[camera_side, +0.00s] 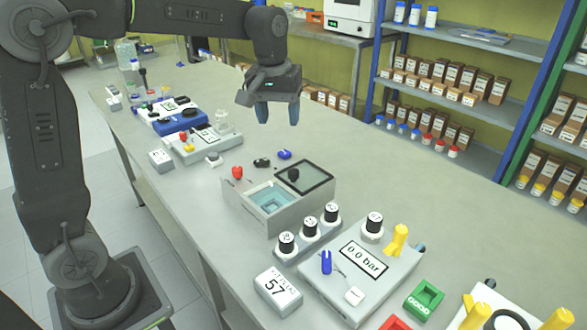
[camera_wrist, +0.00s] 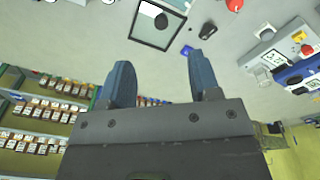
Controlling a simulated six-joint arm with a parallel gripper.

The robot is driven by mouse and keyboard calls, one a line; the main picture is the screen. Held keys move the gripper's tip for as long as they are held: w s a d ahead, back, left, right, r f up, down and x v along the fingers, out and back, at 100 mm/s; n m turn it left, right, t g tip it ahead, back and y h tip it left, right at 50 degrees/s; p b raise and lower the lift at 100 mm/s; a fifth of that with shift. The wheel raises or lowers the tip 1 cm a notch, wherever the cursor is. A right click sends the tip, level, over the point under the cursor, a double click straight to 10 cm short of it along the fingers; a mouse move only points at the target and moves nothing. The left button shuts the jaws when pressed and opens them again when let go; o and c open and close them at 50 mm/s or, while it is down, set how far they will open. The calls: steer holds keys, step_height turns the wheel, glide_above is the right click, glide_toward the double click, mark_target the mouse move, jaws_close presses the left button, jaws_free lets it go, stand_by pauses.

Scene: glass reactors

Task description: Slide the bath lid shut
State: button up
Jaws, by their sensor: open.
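The bath (camera_side: 264,211) is a light grey box in the middle of the bench in the side view, with an open water basin at its left half. The dark-framed lid (camera_side: 311,178) lies over the right half, with a black knob (camera_side: 293,174) near its left edge. The lid also shows at the top of the wrist view (camera_wrist: 160,36), with its knob (camera_wrist: 161,20). My gripper (camera_side: 277,114) is open and empty, held above and behind the bath, apart from it. Its two blue fingers (camera_wrist: 162,78) point up in the wrist view.
A red knob (camera_side: 237,172) stands at the bath's left rear. Several black-capped vials (camera_side: 309,229) and a pressure station reading 0.0 bar (camera_side: 363,262) sit in front and to the right. A blue stirrer device (camera_side: 180,121) is further left.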

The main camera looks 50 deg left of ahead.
steer(key=n+g, duration=0.1)
steer(key=n, duration=0.1)
glide_above(294, 171)
step_height(294, 171, down, 3)
steer(key=f, duration=0.1)
step_height(294, 171, down, 14)
steer(key=shift+a+r, duration=0.1)
steer(key=shift+r, duration=0.1)
jaws_close()
stand_by(0.4)
